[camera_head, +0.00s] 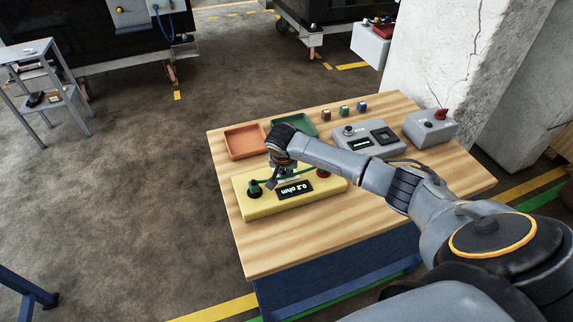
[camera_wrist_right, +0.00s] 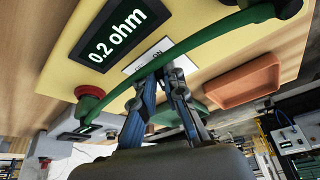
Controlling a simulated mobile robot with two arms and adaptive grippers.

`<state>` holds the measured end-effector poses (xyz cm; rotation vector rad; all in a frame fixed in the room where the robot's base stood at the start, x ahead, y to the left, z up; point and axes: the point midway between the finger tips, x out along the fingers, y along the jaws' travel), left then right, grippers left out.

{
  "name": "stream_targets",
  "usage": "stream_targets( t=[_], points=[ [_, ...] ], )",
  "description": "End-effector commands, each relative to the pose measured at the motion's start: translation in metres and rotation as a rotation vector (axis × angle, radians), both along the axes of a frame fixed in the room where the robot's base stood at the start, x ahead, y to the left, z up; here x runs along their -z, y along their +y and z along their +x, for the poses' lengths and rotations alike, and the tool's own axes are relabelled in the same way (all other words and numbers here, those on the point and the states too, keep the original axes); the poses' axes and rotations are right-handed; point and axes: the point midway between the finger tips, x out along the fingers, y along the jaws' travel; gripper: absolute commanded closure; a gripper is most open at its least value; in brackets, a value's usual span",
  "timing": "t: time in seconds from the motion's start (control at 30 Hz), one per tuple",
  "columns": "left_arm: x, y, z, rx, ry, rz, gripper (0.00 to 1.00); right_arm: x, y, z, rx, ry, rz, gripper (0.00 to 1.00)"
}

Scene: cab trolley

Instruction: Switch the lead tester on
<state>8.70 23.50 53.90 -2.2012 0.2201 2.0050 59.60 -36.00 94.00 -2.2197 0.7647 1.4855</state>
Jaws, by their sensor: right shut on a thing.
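The lead tester is a yellow box (camera_head: 327,184) at the front left of the wooden table. Its lit display (camera_head: 295,189) reads "0.2 ohm", and the same display (camera_wrist_right: 115,32) is large in the right wrist view. A green lead (camera_wrist_right: 220,28) arcs over the box between a dark plug and a red post (camera_wrist_right: 92,94). My right gripper (camera_wrist_right: 166,72) points at the box beside a white label with "ON". Its fingers are close together, shut on what looks like the switch, which is mostly hidden behind the fingers and lead. My left gripper is not in view.
An orange tray (camera_head: 245,142) and a green tray (camera_head: 300,123) lie behind the tester. A grey device (camera_head: 366,141), a grey box with a red knob (camera_head: 430,129) and small coloured blocks (camera_head: 344,110) stand further back. A concrete pillar (camera_head: 440,65) rises behind the table.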

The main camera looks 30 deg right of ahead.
Motion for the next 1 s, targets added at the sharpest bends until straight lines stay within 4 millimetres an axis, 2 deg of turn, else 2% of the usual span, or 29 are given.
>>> stream_targets(
  t=[0.2,0.77,0.8,0.9,1.0],
  points=[
    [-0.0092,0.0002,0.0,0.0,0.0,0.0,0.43,-0.0017,0.0014,0.0018,0.08,-0.001,0.0,1.0],
    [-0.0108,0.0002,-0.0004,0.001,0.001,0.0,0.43,-0.0009,0.0008,0.0029,0.115,-0.003,-0.001,1.0],
    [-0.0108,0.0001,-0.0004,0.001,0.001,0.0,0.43,-0.0009,0.0009,0.0029,0.114,-0.003,-0.001,0.87],
    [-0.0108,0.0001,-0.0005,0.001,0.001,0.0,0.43,-0.0009,0.001,0.0028,0.114,-0.003,-0.001,0.66],
    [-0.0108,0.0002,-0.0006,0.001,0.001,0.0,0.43,-0.0006,0.0013,0.0026,0.113,-0.002,-0.001,0.66]
  ],
)
